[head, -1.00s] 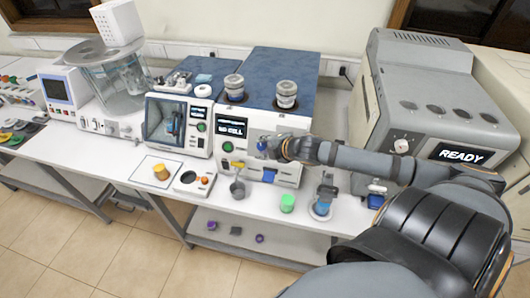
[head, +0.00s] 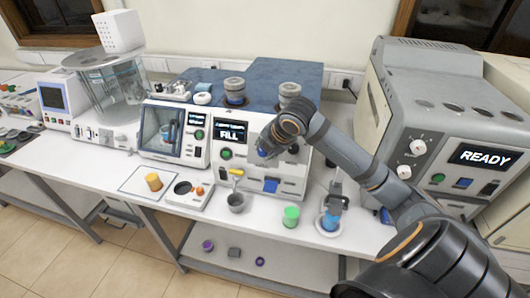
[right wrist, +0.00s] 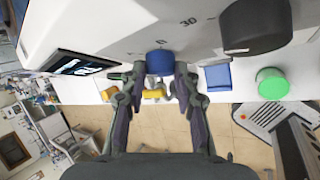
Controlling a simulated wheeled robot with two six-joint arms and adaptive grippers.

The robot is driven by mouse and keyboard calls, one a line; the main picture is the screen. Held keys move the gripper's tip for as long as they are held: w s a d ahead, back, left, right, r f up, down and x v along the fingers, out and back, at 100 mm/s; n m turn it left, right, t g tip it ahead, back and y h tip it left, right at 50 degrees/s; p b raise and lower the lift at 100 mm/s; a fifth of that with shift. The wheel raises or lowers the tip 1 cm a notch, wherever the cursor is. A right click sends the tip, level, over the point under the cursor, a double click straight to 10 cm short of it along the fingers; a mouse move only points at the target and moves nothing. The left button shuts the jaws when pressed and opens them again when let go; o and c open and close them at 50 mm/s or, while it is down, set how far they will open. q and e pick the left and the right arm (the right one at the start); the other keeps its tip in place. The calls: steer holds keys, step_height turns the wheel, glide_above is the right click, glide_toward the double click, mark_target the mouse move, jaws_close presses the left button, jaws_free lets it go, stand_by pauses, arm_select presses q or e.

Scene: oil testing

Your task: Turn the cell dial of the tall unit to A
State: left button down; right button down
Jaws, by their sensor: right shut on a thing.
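The tall white unit with a blue top (head: 284,75) stands at the middle of the bench, its display (head: 231,132) reading "FILL" under a smaller line. My right gripper (head: 266,150) is at its front face, shut on a blue dial knob (head: 262,153). In the right wrist view the blue knob (right wrist: 160,62) sits between the two fingertips (right wrist: 159,74). Marks including "0" and "30" show on the panel by it. The knob's pointer and a letter A cannot be made out. My left gripper is not in view.
Below the knob are a yellow lever (head: 236,172), a grey cup (head: 236,203) and a blue square part (head: 270,186). The grey "READY" machine (head: 430,110) stands right.

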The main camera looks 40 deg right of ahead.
mark_target(265, 155)
stand_by(0.3)
steer(key=c, duration=1)
jaws_free()
steer(key=shift+d, duration=0.1)
steer(key=shift+r, duration=0.1)
step_height(265, 155, up, 10)
